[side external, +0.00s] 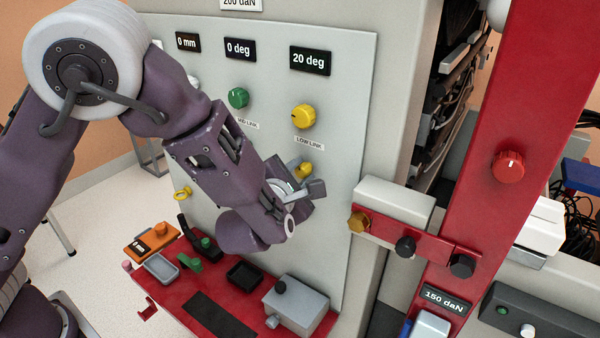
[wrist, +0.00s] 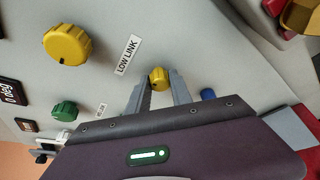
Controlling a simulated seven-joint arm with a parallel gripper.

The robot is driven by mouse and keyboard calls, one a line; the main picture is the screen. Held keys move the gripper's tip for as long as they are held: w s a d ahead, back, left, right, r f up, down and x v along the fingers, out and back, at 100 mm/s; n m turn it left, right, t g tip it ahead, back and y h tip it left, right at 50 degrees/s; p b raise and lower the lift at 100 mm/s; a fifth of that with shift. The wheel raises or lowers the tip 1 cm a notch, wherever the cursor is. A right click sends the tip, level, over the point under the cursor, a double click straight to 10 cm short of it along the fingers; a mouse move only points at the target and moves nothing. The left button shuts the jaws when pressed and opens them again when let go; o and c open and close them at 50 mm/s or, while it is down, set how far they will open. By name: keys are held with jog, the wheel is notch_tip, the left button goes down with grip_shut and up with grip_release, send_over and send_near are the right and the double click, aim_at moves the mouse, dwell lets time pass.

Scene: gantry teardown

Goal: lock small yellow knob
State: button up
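The small yellow knob (wrist: 158,78) sits on the pale panel below the LOW LINK label. It also shows in the side external view (side external: 304,170), partly covered by my gripper. My gripper (wrist: 160,86) is at the knob, with one finger on each side of it. The fingertips look very close to the knob's sides. I cannot tell whether they touch it or leave a small gap.
A large yellow knob (side external: 303,116) and a green knob (side external: 238,98) are higher on the panel. A blue knob (wrist: 208,94) is beside my right finger in the wrist view. A red shelf (side external: 170,318) with small parts lies below. A red post (side external: 510,110) stands at right.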

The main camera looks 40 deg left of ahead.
grip_shut()
jog(key=shift+a+n+h, duration=0.15)
jog(key=shift+n+h, duration=0.55)
jog(key=shift+n, duration=0.5)
jog(key=n+h, duration=0.2)
jog(key=n, duration=0.1)
jog(key=shift+a+n+g+h, duration=0.15)
jog(key=shift+n+g+h, duration=0.15)
jog(key=shift+n+g, duration=0.1)
jog(key=n+h, duration=0.2)
jog(key=shift+a+n, duration=0.1)
jog(key=shift+n, duration=0.3)
jog(key=shift+n+t+h, duration=0.4)
jog(key=shift+n+h, duration=0.6)
jog(key=shift+n, duration=0.6)
